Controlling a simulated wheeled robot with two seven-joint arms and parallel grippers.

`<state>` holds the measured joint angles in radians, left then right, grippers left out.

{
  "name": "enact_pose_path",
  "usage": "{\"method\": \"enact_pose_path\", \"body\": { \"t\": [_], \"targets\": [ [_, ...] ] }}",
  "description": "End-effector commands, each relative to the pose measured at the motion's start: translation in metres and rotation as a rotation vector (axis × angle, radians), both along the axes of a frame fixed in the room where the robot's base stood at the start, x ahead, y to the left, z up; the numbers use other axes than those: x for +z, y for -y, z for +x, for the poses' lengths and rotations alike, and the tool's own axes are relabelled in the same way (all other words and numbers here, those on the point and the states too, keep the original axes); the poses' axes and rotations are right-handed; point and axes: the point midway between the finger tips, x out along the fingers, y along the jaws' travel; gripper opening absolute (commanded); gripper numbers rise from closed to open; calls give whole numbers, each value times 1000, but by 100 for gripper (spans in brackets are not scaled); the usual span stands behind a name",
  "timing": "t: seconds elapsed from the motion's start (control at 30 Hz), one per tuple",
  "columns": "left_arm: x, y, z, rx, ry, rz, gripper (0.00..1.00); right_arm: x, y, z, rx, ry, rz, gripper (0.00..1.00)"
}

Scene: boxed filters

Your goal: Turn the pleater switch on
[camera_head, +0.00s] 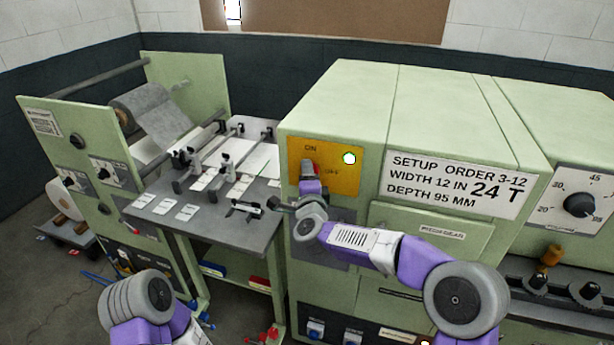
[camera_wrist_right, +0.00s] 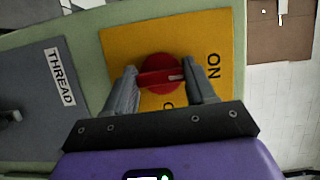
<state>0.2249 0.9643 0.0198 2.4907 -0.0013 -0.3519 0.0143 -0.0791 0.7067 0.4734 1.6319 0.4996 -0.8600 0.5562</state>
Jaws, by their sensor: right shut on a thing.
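The pleater switch is a red rotary knob (camera_head: 308,166) on a yellow plate (camera_head: 350,181) on the green cabinet's front. In the right wrist view the red knob (camera_wrist_right: 157,68) sits between the two grey fingers of my right gripper (camera_wrist_right: 160,76), which is shut on it. The pale mark on its grip bar points right, toward the word ON. The OFF label is mostly hidden below. A round lamp (camera_head: 349,158) beside the knob looks bright white-green. In the head view my right gripper (camera_head: 309,187) reaches the knob from below. Only part of my left arm shows; its gripper is out of view.
A sign (camera_head: 455,183) with setup order text is right of the yellow plate. A grey THREAD panel (camera_wrist_right: 50,95) lies left of the plate in the wrist view. A grey worktable (camera_head: 215,226) with cards and clamps stands left of the cabinet. A dial (camera_head: 579,205) is at far right.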

Motion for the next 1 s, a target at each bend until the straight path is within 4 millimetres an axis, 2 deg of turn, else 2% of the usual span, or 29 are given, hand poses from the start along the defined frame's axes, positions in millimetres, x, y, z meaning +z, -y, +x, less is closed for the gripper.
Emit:
{"method": "enact_pose_path", "body": {
  "t": [0.17, 0.2, 0.37, 0.73, 1.0],
  "targets": [
    [0, 0, 0, 0, 0, 0, 43, 0, 0, 0, 1, 0, -3, 25],
    [0, 0, 0, 0, 0, 0, 43, 0, 0, 0, 1, 1, -3, 58],
    [0, 0, 0, 0, 0, 0, 43, 0, 0, 0, 1, 1, -2, 81],
    [-1, 0, 0, 0, 0, 0, 43, 0, 0, -6, 2, 0, -1, 81],
    [-5, 0, 0, 0, 0, 0, 43, 1, 3, -42, 1, 1, -2, 81]
  ]
}}
